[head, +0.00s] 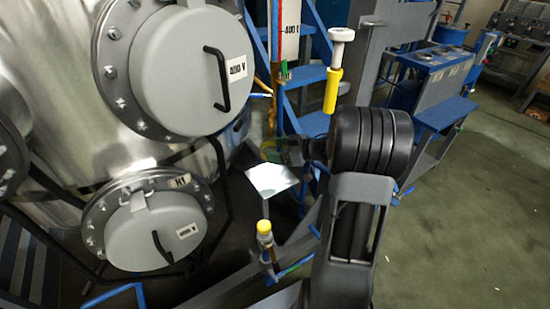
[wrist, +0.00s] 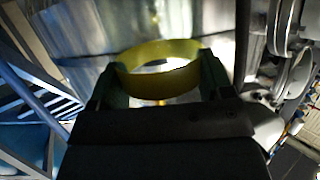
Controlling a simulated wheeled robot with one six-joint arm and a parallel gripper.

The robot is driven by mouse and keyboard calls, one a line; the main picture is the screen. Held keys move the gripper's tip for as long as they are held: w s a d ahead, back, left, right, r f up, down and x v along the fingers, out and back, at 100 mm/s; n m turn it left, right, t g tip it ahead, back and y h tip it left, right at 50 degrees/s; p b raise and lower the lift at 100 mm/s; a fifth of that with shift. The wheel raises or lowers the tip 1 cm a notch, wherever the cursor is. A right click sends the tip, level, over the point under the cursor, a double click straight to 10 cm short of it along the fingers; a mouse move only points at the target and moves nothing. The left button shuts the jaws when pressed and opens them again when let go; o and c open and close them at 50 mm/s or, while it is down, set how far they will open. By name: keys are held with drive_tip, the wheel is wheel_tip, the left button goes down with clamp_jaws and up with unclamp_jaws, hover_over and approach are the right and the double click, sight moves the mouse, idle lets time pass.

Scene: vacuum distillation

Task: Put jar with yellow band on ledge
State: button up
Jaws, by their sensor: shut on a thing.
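My gripper (wrist: 161,72) is shut on the jar with the yellow band (wrist: 158,86) in the wrist view. The band shows as a wide yellow ring between the two dark fingers; the jar's body looks clear and is hard to make out. In the head view my gripper (head: 283,151) is small and partly hidden behind my arm's wrist, with a faint yellowish patch at the jar. A small pale square plate, which looks like the ledge (head: 272,180), lies just below the gripper in that view. I cannot tell the gap between jar and plate.
A large steel vessel with round grey hatches (head: 187,75) fills the left. A yellow-topped fitting (head: 264,228) stands below the plate. A yellow-and-white fitting (head: 333,88) rises behind my arm. Blue stairs (head: 305,75) are behind. Open floor (head: 470,220) lies to the right.

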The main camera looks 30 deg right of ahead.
drive_tip(key=shift+w+a, duration=0.15)
drive_tip(key=shift+w, duration=0.8)
drive_tip(key=shift+s+f+b, duration=0.1)
drive_tip(key=shift+f+b, duration=0.95)
drive_tip(key=shift+f, duration=0.7)
drive_tip(key=shift+f, duration=0.15)
drive_tip(key=o, duration=1.5)
drive_tip(key=p+v, duration=0.2)
drive_tip(key=v, duration=0.5)
drive_tip(key=shift+s+r, duration=0.2)
drive_tip(key=shift+r, duration=0.1)
